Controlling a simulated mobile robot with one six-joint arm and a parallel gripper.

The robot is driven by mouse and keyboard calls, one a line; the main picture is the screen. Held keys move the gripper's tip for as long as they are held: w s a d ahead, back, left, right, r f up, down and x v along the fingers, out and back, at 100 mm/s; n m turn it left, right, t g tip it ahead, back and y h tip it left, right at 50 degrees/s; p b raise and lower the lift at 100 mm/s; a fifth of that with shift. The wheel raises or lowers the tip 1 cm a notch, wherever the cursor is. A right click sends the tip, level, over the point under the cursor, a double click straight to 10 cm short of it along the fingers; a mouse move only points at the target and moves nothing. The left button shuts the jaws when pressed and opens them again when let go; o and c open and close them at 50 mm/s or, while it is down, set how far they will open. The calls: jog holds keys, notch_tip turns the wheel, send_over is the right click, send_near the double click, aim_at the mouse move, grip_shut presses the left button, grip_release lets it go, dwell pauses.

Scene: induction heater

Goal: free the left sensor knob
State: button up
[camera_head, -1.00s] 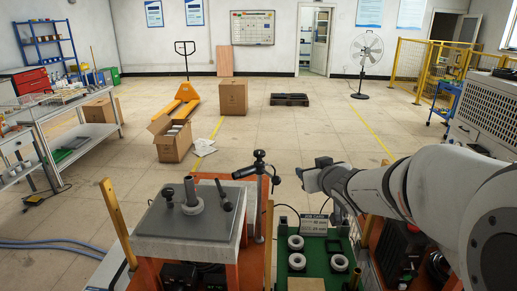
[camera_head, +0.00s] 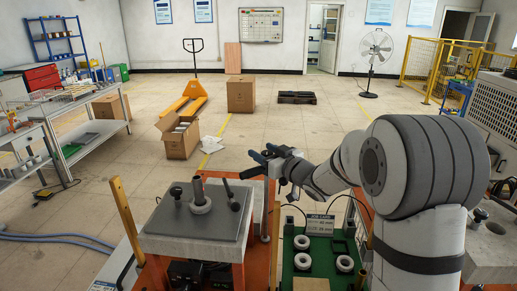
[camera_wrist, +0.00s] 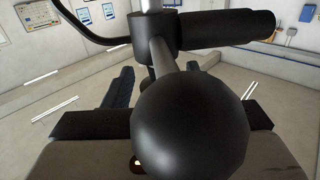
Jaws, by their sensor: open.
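A ball-shaped black knob (camera_wrist: 190,125) fills the lower middle of the wrist view, very close to the camera. A metal rod (camera_wrist: 175,62) runs from it to a black clamp (camera_wrist: 155,40) with a black cylinder (camera_wrist: 215,27) pointing right. My gripper (camera_wrist: 185,90) is open; its left finger shows left of the knob, and the right one is mostly hidden behind it. Contact cannot be told. In the head view my gripper (camera_head: 265,158) is at the top of the metal sensor post (camera_head: 266,215) and hides most of the sensor head.
A grey plate (camera_head: 195,222) with a coil-like post (camera_head: 200,195) and two black-knobbed handles stands left of the sensor post. A yellow upright (camera_head: 127,215) stands at the left edge.

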jog(key=shift+w+a, duration=0.3)
jog(key=shift+c, duration=0.3)
